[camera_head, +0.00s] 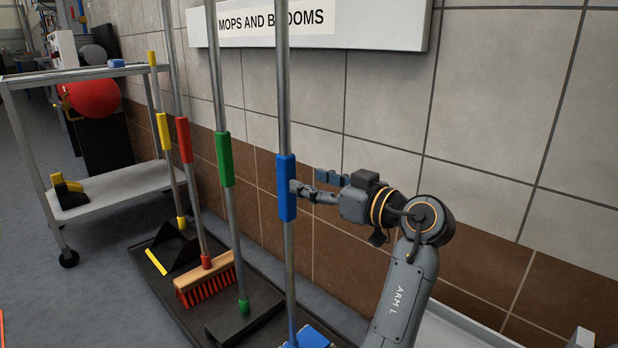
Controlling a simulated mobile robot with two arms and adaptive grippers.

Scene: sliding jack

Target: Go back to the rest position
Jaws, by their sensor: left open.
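My left gripper (308,183) is open. Its arm, marked ARM L, rises from the bottom right and the fingers point left at the blue sleeve (286,188) of a tall metal pole. The nearer finger overlaps the sleeve's right edge in the picture; the other finger shows just right of it. I cannot tell whether they touch the sleeve. The pole stands upright, with a blue head (309,337) at the bottom, partly cut off. My right gripper is not in view.
A green-sleeved tool (225,160), a red-sleeved broom (184,140) and a yellow-sleeved dustpan (174,248) stand left on a dark tray (180,308). A tiled wall with a "MOPS AND BROOMS" sign (380,26) is behind. A grey cart (115,188) stands at left.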

